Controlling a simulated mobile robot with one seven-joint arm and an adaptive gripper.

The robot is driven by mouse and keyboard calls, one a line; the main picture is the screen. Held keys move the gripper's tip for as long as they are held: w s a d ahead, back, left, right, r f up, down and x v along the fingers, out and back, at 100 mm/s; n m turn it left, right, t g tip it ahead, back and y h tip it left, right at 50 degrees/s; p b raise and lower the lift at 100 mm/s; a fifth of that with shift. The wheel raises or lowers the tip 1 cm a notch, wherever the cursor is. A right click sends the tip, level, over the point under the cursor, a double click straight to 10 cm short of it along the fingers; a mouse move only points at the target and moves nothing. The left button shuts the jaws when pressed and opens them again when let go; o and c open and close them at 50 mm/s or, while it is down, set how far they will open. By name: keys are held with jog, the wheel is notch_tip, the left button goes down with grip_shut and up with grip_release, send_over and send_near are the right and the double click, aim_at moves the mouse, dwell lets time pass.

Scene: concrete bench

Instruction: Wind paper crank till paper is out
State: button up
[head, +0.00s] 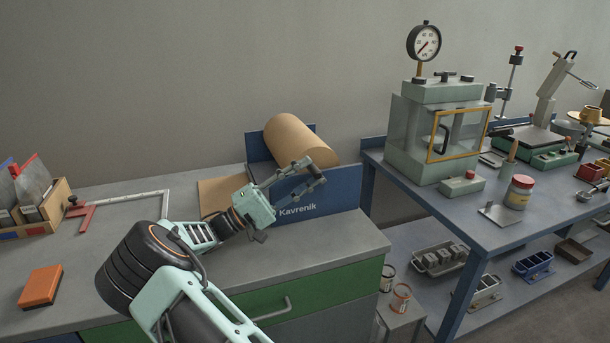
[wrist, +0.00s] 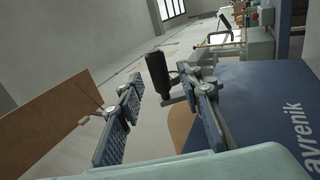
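The brown paper roll (head: 295,142) lies in a blue dispenser (head: 325,194) marked Kavrenik on the bench. A flat brown sheet (head: 218,192) shows at the dispenser's left side. My gripper (head: 310,174) is in front of the roll's near end, at the dispenser's near panel. In the wrist view its two fingers (wrist: 163,84) are apart, with the black crank handle (wrist: 157,72) between and just past the fingertips. The handle's metal arm (wrist: 176,97) is partly behind the right finger. I cannot tell whether either finger touches the handle. The crank is not distinct in the head view.
The grey bench (head: 330,243) is clear in front of the dispenser. An orange block (head: 41,286), a red-handled metal square (head: 125,199) and a wooden box of bags (head: 42,212) lie left. A blue table (head: 430,200) with a press stands right, past a gap.

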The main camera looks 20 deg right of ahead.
jog(key=a+f, duration=0.1)
jog(key=a, duration=1.3)
jog(key=shift+a+f, duration=0.15)
jog(key=shift+a, duration=0.2)
jog(key=shift+c, duration=0.2)
